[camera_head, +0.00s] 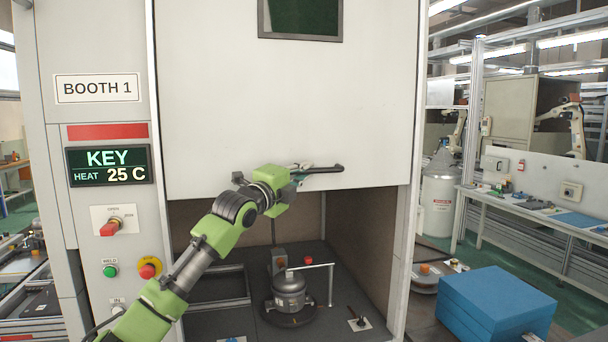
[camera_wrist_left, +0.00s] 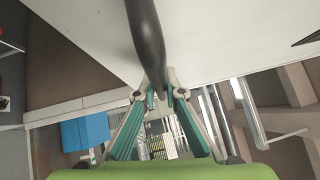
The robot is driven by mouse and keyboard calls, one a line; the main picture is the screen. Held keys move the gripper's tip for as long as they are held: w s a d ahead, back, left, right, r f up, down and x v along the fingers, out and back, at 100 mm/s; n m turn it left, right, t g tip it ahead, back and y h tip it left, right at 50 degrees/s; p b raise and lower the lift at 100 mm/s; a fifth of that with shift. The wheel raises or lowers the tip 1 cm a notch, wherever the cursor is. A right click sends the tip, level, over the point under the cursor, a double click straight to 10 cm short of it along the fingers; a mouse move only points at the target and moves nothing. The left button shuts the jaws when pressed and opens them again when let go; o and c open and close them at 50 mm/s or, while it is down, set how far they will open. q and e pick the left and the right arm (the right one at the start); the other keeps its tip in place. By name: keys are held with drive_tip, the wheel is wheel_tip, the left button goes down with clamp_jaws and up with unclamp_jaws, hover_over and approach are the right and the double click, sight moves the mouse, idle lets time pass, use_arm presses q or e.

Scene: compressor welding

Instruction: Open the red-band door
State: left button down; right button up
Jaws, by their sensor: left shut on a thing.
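The white door (camera_head: 290,110) of the booth hangs partly raised, with an open gap below its lower edge. A red band (camera_head: 107,131) is on the panel to its left, under the "BOOTH 1" sign. A dark bar handle (camera_head: 326,169) runs along the door's lower part; it also shows in the left wrist view (camera_wrist_left: 146,35). My left gripper (camera_head: 300,174) is shut on the handle, its fingers (camera_wrist_left: 160,90) closed around the bar in the wrist view. The gripper and forearm hide part of the handle. My right gripper is not in view.
Inside the booth, a grey compressor (camera_head: 290,288) stands on a dark round fixture, with a pale bent rod beside it. The panel has a "KEY HEAT 25 C" display (camera_head: 108,165), a red-handled switch and buttons. A blue box (camera_head: 497,302) stands at the right.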

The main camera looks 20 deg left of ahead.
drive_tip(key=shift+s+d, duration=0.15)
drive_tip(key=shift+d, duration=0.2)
use_arm(q)
drive_tip(key=c, duration=2.1)
unclamp_jaws()
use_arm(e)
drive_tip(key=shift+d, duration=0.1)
use_arm(q)
drive_tip(key=shift+s+a+f, duration=0.1)
drive_tip(key=shift+s, duration=0.3)
drive_tip(key=v, duration=1.1)
drive_tip(key=shift+s, duration=0.1)
